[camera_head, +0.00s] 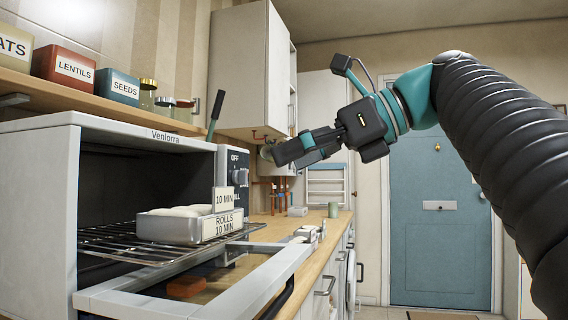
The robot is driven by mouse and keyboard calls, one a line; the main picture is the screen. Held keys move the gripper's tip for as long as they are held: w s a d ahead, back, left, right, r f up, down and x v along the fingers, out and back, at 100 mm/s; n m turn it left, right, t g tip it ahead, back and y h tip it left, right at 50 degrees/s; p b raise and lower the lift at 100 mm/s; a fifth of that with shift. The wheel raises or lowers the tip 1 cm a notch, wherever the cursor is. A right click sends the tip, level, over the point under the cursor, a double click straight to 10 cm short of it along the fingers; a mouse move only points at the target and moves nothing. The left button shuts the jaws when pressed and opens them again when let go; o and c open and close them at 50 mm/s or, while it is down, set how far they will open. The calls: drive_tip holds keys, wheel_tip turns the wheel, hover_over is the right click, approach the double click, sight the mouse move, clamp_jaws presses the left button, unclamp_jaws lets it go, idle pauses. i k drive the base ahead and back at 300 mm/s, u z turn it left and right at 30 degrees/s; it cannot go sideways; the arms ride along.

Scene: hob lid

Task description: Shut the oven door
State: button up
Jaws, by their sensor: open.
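The oven (40,200) is a light grey countertop unit marked Venlorra, at the left. Its door (255,262) hangs open, folded down toward me, a pale frame around a glass pane with a dark handle (280,300) along its outer edge. A wire rack (115,240) reaches out of the oven over the door. A tin of rolls (165,228) with labels reading ROLLS 10 MIN sits on the rack. My gripper (280,155) is open and empty, in the air to the right of the oven and above the door, apart from both.
A wooden worktop (285,228) runs back to the right of the oven. Above the oven, a shelf (60,92) holds tins and jars. A wall cupboard (245,65) hangs behind my gripper. A blue door (435,220) stands at the back right, with open floor before it.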

sight(116, 297)
drive_tip(key=u, duration=1.35)
